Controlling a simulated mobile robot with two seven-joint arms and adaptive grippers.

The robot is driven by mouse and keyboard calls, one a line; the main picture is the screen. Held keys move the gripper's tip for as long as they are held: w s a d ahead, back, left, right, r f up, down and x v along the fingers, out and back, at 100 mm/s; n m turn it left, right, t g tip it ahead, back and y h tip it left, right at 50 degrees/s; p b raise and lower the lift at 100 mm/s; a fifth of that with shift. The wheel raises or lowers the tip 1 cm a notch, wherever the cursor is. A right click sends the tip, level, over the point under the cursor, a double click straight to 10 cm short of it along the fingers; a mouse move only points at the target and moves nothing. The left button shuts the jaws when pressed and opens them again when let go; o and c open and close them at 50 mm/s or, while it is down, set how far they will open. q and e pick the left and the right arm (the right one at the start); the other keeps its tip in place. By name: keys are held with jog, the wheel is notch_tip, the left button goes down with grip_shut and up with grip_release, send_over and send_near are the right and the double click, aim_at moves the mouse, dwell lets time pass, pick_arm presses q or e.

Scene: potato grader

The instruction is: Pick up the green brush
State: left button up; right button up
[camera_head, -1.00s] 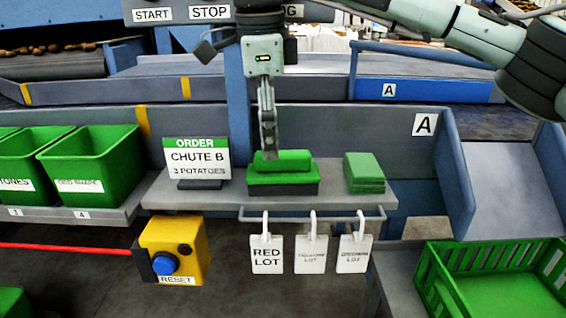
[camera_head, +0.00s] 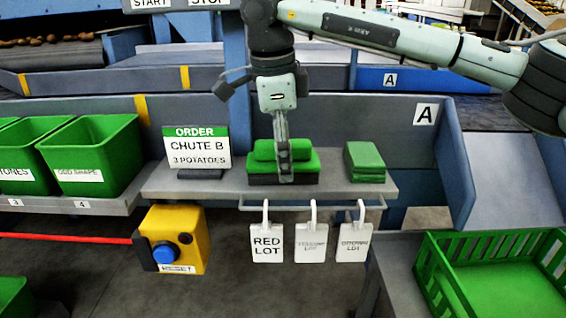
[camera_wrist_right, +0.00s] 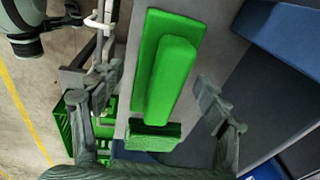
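The green brush (camera_head: 262,150) lies on the grey shelf, with a raised green grip on a wider green back and a dark underside. In the right wrist view the brush (camera_wrist_right: 168,75) lies lengthwise between the finger lines. My right gripper (camera_head: 284,178) hangs over the brush from above, its finger hiding part of the brush. In the right wrist view my right gripper (camera_wrist_right: 160,78) is open, its fingers wide apart on either side of the brush, with no visible contact. My left gripper is not in view.
A stack of green pads (camera_head: 365,162) sits right of the brush on the shelf (camera_head: 335,190). The order sign (camera_head: 197,148) stands to its left. White lot tags (camera_head: 267,240) hang from the front rail. A green crate (camera_head: 440,285) is at lower right.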

jog(key=c, duration=1.2)
